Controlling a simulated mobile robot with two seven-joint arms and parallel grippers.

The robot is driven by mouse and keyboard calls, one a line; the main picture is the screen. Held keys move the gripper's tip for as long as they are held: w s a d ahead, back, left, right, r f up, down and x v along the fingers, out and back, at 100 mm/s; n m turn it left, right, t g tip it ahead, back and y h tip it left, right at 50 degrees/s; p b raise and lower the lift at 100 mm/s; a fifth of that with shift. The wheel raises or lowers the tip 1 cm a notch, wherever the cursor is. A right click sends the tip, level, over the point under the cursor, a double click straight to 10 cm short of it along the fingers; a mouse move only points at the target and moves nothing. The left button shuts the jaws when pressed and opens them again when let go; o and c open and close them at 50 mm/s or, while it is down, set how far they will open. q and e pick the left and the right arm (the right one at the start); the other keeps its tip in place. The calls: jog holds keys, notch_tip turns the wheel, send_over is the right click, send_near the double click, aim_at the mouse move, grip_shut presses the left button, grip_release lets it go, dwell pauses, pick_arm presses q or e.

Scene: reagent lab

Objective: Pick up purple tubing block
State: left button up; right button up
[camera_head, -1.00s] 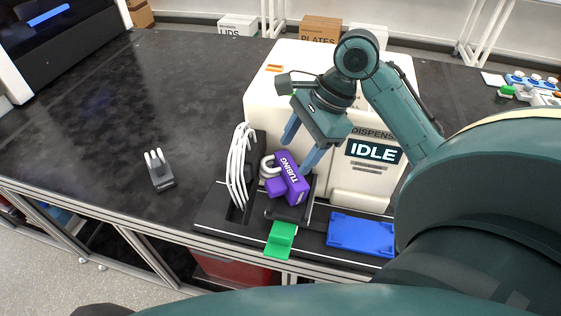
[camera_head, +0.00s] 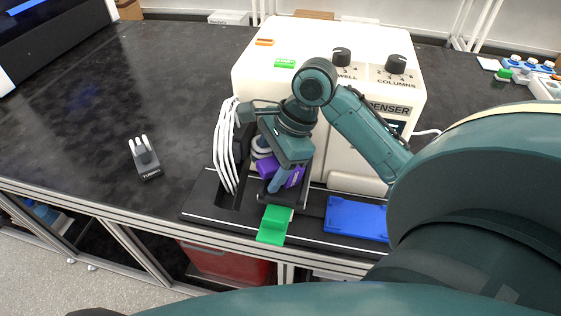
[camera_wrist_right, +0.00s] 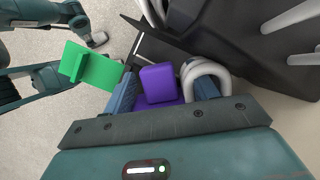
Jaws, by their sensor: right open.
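The purple tubing block (camera_head: 267,168) sits in the black tray at the front of the dispenser, with a pale looped tube at its side; the loop shows in the right wrist view (camera_wrist_right: 207,70). My right gripper (camera_head: 285,178) is open and lowered over the block, hiding much of it in the head view. In the right wrist view the purple block (camera_wrist_right: 157,84) lies between the two blue fingers, with the loop close to the right finger. I cannot tell whether either finger touches it. My left gripper is not recognisable in either view.
A green tab (camera_head: 274,225) and a blue plate (camera_head: 357,219) are at the tray's front and right. White tubes (camera_head: 226,147) stand left of the block. The dispenser (camera_head: 330,75) rises behind.

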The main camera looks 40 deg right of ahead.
jog(key=c, duration=1.2)
jog(key=shift+r, duration=0.1)
